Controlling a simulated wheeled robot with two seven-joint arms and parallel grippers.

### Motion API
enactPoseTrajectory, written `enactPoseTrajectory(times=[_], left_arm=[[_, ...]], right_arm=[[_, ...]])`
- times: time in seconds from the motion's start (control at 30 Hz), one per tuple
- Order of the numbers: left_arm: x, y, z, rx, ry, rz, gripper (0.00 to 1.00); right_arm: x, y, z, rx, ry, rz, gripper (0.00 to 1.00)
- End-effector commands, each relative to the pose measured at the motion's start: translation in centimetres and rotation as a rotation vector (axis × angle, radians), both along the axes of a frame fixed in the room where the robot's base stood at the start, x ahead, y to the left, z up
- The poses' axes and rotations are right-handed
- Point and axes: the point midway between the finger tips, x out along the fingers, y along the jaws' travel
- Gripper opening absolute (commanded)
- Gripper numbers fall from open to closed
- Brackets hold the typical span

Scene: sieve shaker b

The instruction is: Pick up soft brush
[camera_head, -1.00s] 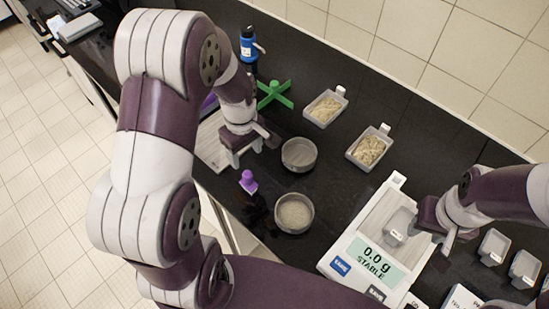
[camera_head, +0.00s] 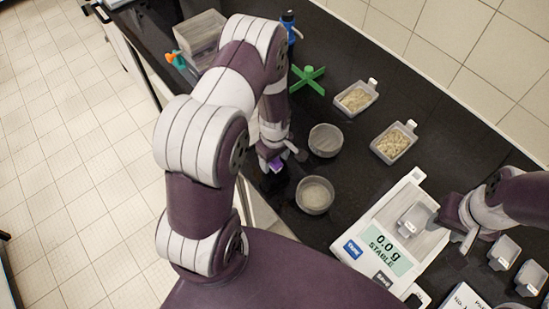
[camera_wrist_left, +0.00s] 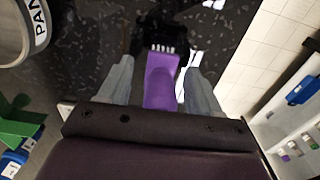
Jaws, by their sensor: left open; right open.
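The soft brush appears as a purple piece (camera_wrist_left: 162,82) with a row of pale bristle-like tips at its far end, in the left wrist view. It stands between the two grey fingers of my left gripper (camera_wrist_left: 157,80), which is open around it, with a narrow gap on the right side. In the head view a bit of the purple brush (camera_head: 276,164) shows at my left gripper (camera_head: 279,156), and my arm hides part of it. A dark holder is at the brush's end. My right gripper (camera_head: 462,234) is open beside the scale.
Two round sieves (camera_head: 325,140) (camera_head: 315,195) are right of my left gripper; the nearer holds pale material. Two sample trays (camera_head: 356,97) (camera_head: 394,143), a green cross (camera_head: 306,79) and a blue bottle (camera_head: 289,27) stand behind.

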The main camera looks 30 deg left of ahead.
Motion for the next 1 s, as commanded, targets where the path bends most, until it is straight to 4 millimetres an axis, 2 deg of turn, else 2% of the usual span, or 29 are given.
enactPoseTrajectory(times=[0.07,0.27,0.63,0.77,0.87,1.0], left_arm=[[0.0,0.0,0.0,0.000,0.000,0.000,0.64],[0.0,0.0,0.0,0.000,0.000,0.000,0.03],[0.0,0.0,0.5,0.000,0.000,-0.001,0.03],[0.1,0.0,2.0,0.000,-0.003,-0.001,0.03],[0.1,0.0,4.1,0.000,-0.005,-0.001,0.03],[-0.5,-3.3,5.8,-0.001,-0.003,-0.008,0.03]], right_arm=[[0.0,0.0,-0.1,0.000,0.000,0.000,0.43],[0.0,0.0,-0.1,0.000,0.000,0.000,0.43],[0.0,0.0,-0.3,0.000,0.000,0.000,0.43],[0.0,0.0,-0.9,0.000,0.000,0.000,0.43],[0.0,0.0,-1.7,0.000,0.000,0.000,0.43],[0.0,0.0,-2.5,0.000,0.000,0.000,0.43]])
